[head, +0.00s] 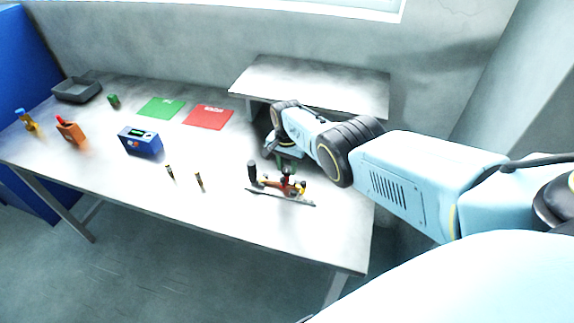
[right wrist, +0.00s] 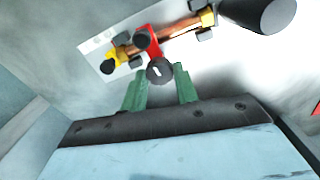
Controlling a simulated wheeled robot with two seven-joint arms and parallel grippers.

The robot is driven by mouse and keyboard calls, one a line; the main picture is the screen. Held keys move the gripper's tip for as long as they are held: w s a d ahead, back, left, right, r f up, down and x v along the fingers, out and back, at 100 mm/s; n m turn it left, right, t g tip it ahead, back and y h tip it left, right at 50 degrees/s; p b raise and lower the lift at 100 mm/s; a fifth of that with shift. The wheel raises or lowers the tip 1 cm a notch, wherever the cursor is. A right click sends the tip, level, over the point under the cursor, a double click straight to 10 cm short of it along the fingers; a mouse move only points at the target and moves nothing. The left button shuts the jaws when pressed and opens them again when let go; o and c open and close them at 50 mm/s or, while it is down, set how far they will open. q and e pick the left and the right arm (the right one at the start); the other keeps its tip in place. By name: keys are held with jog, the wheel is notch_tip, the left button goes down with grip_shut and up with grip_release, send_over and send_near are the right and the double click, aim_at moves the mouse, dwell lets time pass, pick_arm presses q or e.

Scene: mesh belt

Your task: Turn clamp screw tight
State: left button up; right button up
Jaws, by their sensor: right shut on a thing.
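The clamp fixture (head: 283,187) sits near the right front of the table, with a red clamp body, yellow end pieces and a copper-coloured bar on a pale base plate. In the right wrist view the red clamp (right wrist: 149,42) shows with a dark round screw knob (right wrist: 160,71) at its near end. My right gripper (head: 287,168) reaches in from the right, over the fixture. Its green fingers (right wrist: 160,78) stand on either side of the knob and are shut on it. The knob is too small to make out in the head view. My left gripper is out of view.
A black cylinder (head: 252,172) stands at the fixture's left end. Two small dark pieces (head: 200,181) stand further left. A blue device (head: 140,142), a green mat (head: 162,107), a red mat (head: 208,117) and a grey tray (head: 77,91) lie beyond. A raised shelf (head: 310,82) stands behind.

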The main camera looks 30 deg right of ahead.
aim_at(287, 168)
jog(key=o, duration=1)
notch_tip(287, 168, up, 6)
jog(key=p, duration=0.5)
jog(key=shift+r, duration=3.75)
jog(key=shift+f, duration=0.1)
